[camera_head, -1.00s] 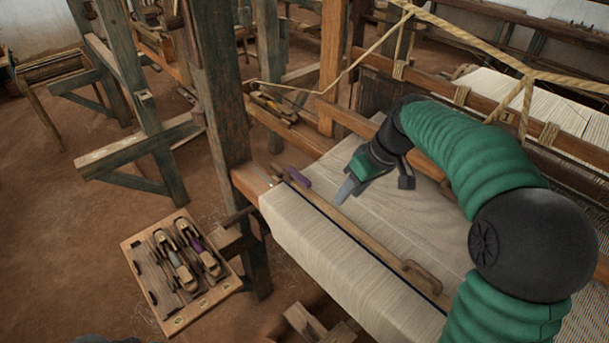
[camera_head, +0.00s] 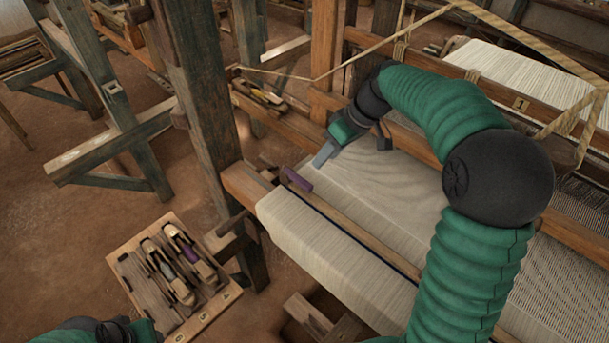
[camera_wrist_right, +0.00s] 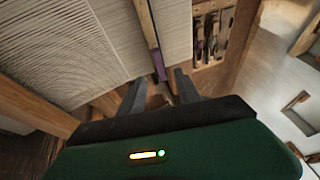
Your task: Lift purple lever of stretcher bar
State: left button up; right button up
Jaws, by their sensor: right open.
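The purple lever (camera_head: 298,179) lies at the left end of the wooden stretcher bar (camera_head: 350,224), which spans the pale cloth (camera_head: 395,192). My right gripper (camera_head: 352,155) is open and empty, just behind and right of the lever in the head view. In the right wrist view, the purple lever (camera_wrist_right: 159,66) shows ahead of the gap between the spread fingers (camera_wrist_right: 160,92), not between them. The stretcher bar (camera_wrist_right: 147,22) runs upward from it there. My right arm hides the bar's far right end. My left gripper (camera_head: 115,330) is partly in view at the bottom left, fingers hidden.
A thick wooden post (camera_head: 200,90) stands left of the cloth. A wooden tray (camera_head: 222,298) with shuttles is at the lower left. A rope (camera_head: 385,38) crosses behind my right arm. Bare floor (camera_head: 60,235) lies at the left.

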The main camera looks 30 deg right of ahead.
aim_at(305, 181)
jog(key=x, duration=0.4)
jog(key=p+x, duration=0.1)
jog(key=x, duration=0.3)
jog(key=w+p+x, duration=0.1)
jog(key=x, duration=0.3)
jog(key=shift+d+f, duration=0.2)
jog(key=shift+d, duration=0.15)
jog(key=shift+a+f, duration=0.15)
jog(key=shift+f, duration=0.05)
pick_arm(q)
jog(key=shift+w+d+r, duration=0.1)
jog(key=shift+w+r, duration=0.1)
jog(key=shift+r, duration=0.9)
pick_arm(e)
jog(key=shift+s+a, duration=0.15)
jog(key=c, duration=0.5)
jog(key=shift+w+f, duration=0.1)
jog(key=shift+w, duration=0.1)
grip_shut()
pick_arm(q)
jog(key=shift+w+d+f, duration=0.1)
jog(key=shift+w+d, duration=0.05)
jog(key=shift+w, duration=0.05)
